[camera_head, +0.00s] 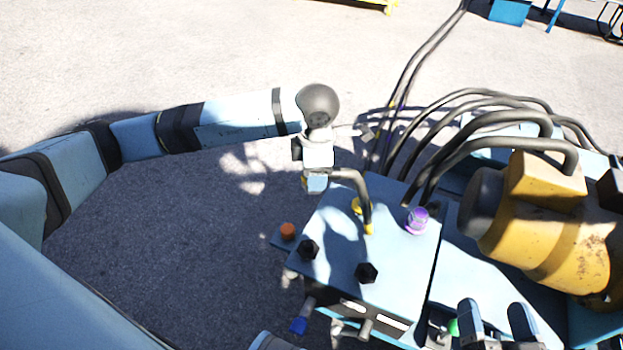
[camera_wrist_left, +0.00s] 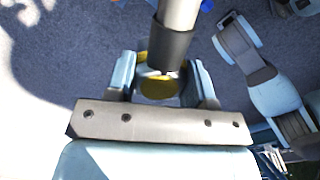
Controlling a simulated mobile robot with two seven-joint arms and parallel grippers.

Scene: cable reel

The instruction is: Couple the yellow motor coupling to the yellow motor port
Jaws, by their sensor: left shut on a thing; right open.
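My left gripper (camera_head: 316,187) hangs over the ground just left of the blue box's back corner. It is shut on the yellow coupling (camera_wrist_left: 158,88), which shows between the two fingers in the left wrist view, with a dark-collared grey hose end (camera_wrist_left: 172,45) in front of it. In the head view the fingers mostly hide the coupling. A dark hose (camera_head: 357,182) bends from beside the gripper down to a yellow fitting (camera_head: 369,229) on the box top. A second yellow fitting (camera_head: 356,205) sits close by; I cannot tell which is the motor port. My right gripper (camera_head: 497,326) is open at the bottom edge.
The blue box (camera_head: 335,225) carries a purple cap (camera_head: 416,221), an orange cap (camera_head: 288,231) and black hex knobs (camera_head: 367,272). A blue-tipped fitting (camera_head: 299,325) juts from its front. A yellow motor (camera_head: 550,235) and thick hoses (camera_head: 490,120) crowd the right. Ground at left is clear.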

